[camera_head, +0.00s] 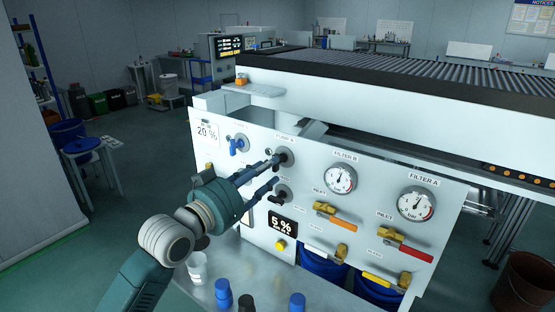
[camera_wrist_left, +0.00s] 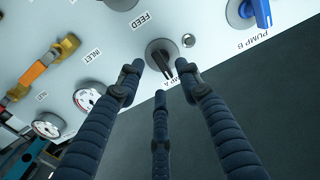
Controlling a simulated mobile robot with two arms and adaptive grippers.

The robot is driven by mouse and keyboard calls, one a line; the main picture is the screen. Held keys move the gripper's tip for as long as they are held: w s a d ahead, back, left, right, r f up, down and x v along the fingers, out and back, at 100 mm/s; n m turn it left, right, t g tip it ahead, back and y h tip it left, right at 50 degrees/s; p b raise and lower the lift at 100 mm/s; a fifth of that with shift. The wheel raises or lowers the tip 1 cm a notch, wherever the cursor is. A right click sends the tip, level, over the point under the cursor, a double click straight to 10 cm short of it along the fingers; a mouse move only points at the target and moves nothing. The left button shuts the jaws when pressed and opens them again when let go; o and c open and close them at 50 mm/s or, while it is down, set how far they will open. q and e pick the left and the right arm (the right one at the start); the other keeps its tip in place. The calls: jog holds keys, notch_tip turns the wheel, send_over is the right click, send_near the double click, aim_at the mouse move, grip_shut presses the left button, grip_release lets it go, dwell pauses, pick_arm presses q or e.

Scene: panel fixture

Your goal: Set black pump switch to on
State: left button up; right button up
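The black pump switch (camera_head: 285,157), by the label PUMP A, is a dark knob on a round grey base on the white panel. It also shows in the left wrist view (camera_wrist_left: 160,54), its handle pointing toward the fingers. My left gripper (camera_head: 277,171) is in front of the panel, its dark blue fingers spread at this switch. In the left wrist view my left gripper (camera_wrist_left: 163,82) is open, the fingers apart with the switch just beyond the gap; I cannot tell whether they touch it. My right gripper is out of view.
A blue switch (camera_head: 237,145), labelled PUMP B, is to the left. Another black switch (camera_head: 283,194), labelled FEED, is just below. Gauges (camera_head: 340,179) and coloured valve handles (camera_head: 336,217) are to the right. Blue-capped bottles (camera_head: 223,295) and a white cup (camera_head: 197,268) stand on the ledge below.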

pick_arm(q)
jog(key=shift+p+x, duration=0.5)
jog(key=shift+x, duration=2.2)
jog(key=shift+f, duration=0.1)
grip_shut()
